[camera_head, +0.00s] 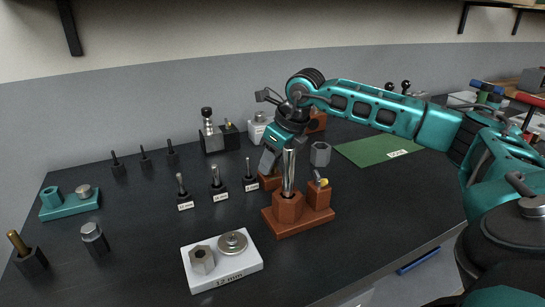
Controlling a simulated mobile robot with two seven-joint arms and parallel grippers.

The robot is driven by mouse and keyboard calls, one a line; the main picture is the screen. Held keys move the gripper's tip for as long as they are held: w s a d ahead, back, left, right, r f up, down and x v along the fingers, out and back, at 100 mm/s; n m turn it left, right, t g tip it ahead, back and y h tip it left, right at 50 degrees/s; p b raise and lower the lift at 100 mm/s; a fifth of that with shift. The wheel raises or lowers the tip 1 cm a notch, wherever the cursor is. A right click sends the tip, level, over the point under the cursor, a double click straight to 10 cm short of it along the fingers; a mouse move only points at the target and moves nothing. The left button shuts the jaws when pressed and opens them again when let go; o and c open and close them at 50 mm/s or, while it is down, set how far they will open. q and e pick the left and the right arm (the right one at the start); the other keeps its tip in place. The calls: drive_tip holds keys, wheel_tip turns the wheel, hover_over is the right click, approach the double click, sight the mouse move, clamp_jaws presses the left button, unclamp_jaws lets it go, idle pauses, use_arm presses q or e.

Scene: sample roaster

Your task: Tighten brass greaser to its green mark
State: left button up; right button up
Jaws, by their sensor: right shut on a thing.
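My right gripper (280,153) reaches down over the middle of the bench, shut on an upright steel rod-like tool (289,170). The tool's lower end meets the top of a brown hexagonal piece (289,208); I cannot tell how deep it sits. That piece stands on a brown base (303,226) beside a brown block with a small yellow, brass-like part (321,183) on top. Another brass-coloured pin (16,241) stands in a dark block at the far left. I cannot tell which is the greaser, and no green mark is readable. My left gripper is not in view.
Several labelled tools stand behind left, near a teal holder (70,208). A grey hex piece (320,154) and green mat (376,149) lie right. Bare bench (140,235) lies front left.

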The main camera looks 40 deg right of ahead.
drive_tip(key=m+h, duration=0.1)
drive_tip(key=m, duration=0.2)
drive_tip(key=m+h, duration=0.1)
drive_tip(key=m, duration=0.2)
drive_tip(key=shift+a+h, duration=0.2)
drive_tip(key=shift+h, duration=0.1)
drive_tip(key=m+h, duration=0.1)
drive_tip(key=m, duration=0.3)
drive_tip(key=shift+w+g, duration=0.1)
drive_tip(key=shift+g, duration=0.2)
drive_tip(key=shift+m+g+h, duration=0.4)
drive_tip(key=shift+m+h, duration=0.2)
drive_tip(key=shift+m, duration=0.8)
drive_tip(key=o, duration=1)
drive_tip(key=shift+o, duration=0.2)
drive_tip(key=shift+r, duration=0.1)
